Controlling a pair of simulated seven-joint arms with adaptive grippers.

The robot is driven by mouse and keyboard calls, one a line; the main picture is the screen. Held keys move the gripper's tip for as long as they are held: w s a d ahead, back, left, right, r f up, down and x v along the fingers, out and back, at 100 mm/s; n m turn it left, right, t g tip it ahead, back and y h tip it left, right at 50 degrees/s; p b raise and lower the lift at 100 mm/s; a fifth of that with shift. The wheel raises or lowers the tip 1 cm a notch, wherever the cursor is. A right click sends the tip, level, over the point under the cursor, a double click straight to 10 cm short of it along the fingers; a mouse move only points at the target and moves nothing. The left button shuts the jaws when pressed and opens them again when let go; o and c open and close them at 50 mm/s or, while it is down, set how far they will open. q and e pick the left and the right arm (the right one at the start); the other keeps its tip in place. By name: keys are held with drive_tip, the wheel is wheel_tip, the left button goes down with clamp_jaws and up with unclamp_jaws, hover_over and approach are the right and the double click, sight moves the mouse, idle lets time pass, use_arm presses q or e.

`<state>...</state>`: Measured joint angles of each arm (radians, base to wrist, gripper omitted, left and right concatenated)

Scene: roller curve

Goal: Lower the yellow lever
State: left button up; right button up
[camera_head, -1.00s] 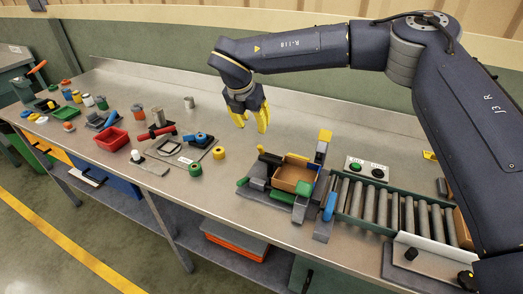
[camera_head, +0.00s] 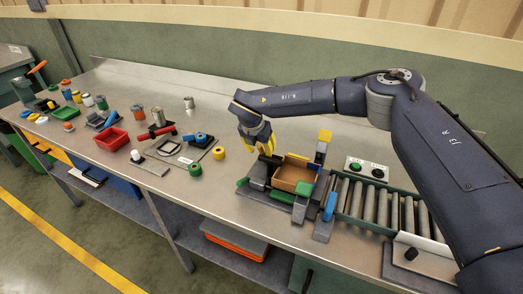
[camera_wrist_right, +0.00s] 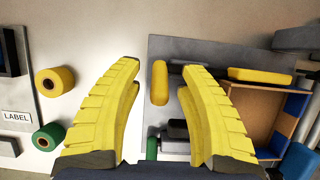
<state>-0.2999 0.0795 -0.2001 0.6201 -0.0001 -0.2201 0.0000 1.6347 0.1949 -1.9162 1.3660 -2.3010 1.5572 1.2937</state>
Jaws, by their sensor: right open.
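My right gripper (camera_head: 257,138) is open above the back left of the fixture on the bench. In the right wrist view its two yellow fingers (camera_wrist_right: 160,110) are spread wide. A rounded yellow handle (camera_wrist_right: 160,82), which looks like the yellow lever, shows between the fingers over a grey plate (camera_wrist_right: 166,50); nothing shows it being gripped. In the head view the fingers largely cover that handle. My left gripper is not in view.
A brown tray (camera_head: 291,177) sits in the fixture, with a roller conveyor (camera_head: 385,205) to its right. Yellow (camera_head: 218,153) and green (camera_head: 195,169) rolls lie to the left.

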drive_tip(key=shift+w+d+f, duration=0.15)
drive_tip(key=shift+w+f, duration=0.05)
drive_tip(key=shift+f, duration=0.4)
